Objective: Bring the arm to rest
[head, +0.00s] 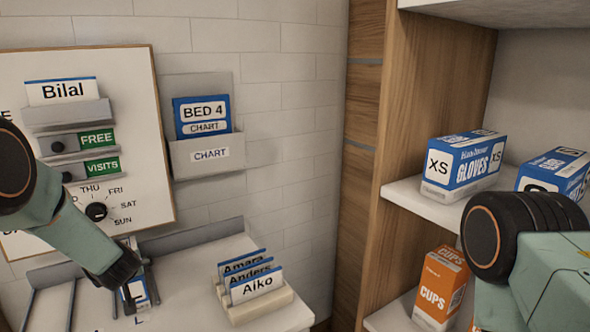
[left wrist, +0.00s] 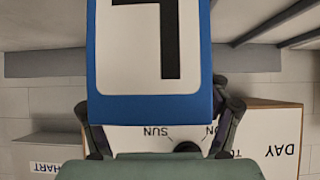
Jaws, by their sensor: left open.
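My left gripper (head: 130,294) points down at the left end of the white counter. Its fingers show at both sides of a blue-edged white piece (left wrist: 150,95) with thick dark letter strokes in the left wrist view. The fingers are open, with the piece between them. I cannot tell whether they touch it. In the head view the piece is mostly hidden behind the gripper, among narrow grey rails. My right arm comes in at the right, but its gripper is out of the picture.
A board (head: 131,130) with name card and dial hangs behind my left arm. A chart pocket (head: 207,155) is on the wall. A name card holder (head: 262,306) stands on the counter. At right, shelves hold a gloves box (head: 462,162) and a cups box (head: 440,285).

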